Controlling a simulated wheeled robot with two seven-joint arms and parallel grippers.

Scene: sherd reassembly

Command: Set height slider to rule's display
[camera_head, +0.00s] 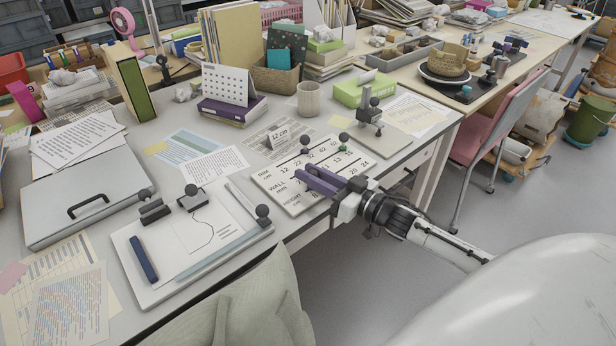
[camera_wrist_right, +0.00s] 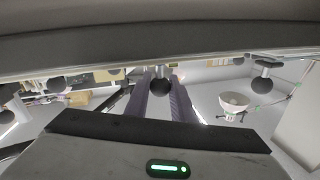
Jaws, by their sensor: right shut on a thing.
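The white slider board (camera_head: 268,178) lies near the table's front edge, with printed rows marked RIM, WALL and HEIGHT. Dark ball knobs (camera_head: 344,137) stand at its far side. A small display card (camera_head: 279,137) behind it reads "12 cm". My right gripper (camera_head: 306,175) reaches in from the right, low over the board near the HEIGHT row. Its purple fingers are shut on a slider knob, whose dark ball (camera_wrist_right: 160,85) shows between them in the wrist view. The fingers hide part of the numbers and the slider's exact position. My left gripper is out of view.
A drawing board (camera_head: 130,262) with knobs and a dark blue bar lies to the left. A grey case (camera_head: 60,215) is further left. A beige mug (camera_head: 309,98), a desk calendar (camera_head: 228,85) and a clamp stand (camera_head: 368,105) stand behind the slider board.

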